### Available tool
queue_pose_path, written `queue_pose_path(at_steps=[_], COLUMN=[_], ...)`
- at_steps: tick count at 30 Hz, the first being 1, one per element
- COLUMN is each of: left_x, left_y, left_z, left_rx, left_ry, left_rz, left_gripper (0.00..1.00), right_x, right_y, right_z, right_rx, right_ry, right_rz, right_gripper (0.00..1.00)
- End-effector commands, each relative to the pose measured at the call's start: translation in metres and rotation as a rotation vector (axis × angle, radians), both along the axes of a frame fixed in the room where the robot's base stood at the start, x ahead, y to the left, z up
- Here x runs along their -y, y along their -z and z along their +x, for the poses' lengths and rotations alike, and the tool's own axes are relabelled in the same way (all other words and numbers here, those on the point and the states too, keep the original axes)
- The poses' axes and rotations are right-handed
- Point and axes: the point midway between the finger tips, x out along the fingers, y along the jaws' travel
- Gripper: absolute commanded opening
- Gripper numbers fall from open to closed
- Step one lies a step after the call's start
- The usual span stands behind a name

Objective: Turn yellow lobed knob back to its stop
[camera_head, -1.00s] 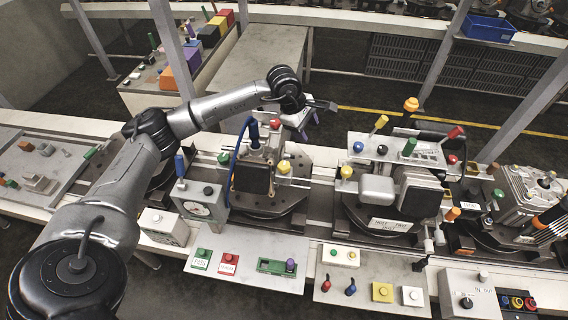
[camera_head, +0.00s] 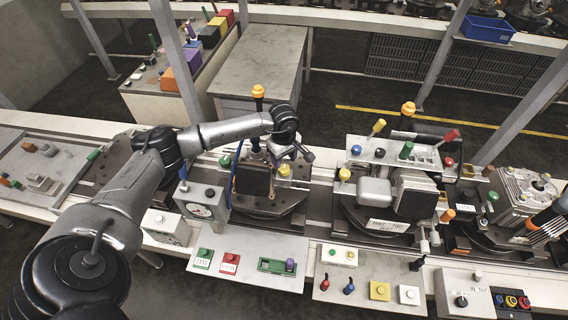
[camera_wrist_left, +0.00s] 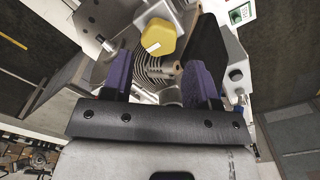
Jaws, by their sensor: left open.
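The yellow lobed knob (camera_head: 284,169) sits on the fixture with the dark square block (camera_head: 252,180), left of centre in the head view. In the left wrist view the knob (camera_wrist_left: 158,40) has a pale bar mark on its face, with a ribbed metal part beneath it. My left gripper (camera_head: 296,153) is just behind and above the knob. In the left wrist view its purple-padded fingers (camera_wrist_left: 160,80) are apart with nothing gripped between them. The knob appears ahead of the fingertips; contact cannot be seen. My right gripper is not in view.
A blue hose and a gauge box (camera_head: 203,204) stand left of the fixture. A second fixture with another yellow knob (camera_head: 344,175) stands to the right. A button panel (camera_head: 247,262) lies in front. A grey cabinet (camera_head: 262,65) stands behind.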

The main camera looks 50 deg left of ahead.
Motion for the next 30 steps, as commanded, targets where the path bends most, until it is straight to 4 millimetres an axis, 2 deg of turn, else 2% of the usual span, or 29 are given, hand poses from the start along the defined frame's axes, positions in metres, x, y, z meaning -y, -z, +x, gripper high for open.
queue_pose_path(at_steps=[1,6,10,15,24,30], left_x=[0.001,0.0,0.001,0.0,0.0,0.0], left_y=[0.007,0.03,0.042,0.05,0.052,0.052], left_z=[0.0,0.0,0.0,0.0,0.0,0.0], left_rx=[-0.003,-0.002,-0.001,0.001,0.001,0.001], left_ry=[-0.001,-0.001,-0.001,-0.002,-0.001,-0.001], left_rz=[-0.002,-0.001,-0.002,0.0,0.0,0.0], left_gripper=[0.54,0.54,0.54,0.54,0.54,0.37], right_x=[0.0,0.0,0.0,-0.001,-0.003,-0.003], right_y=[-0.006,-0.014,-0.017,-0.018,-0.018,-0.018], right_z=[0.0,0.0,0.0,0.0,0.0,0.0], right_rx=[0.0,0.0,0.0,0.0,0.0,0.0], right_ry=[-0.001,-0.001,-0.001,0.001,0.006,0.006], right_rz=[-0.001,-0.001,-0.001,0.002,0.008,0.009], right_gripper=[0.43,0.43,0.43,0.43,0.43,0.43])
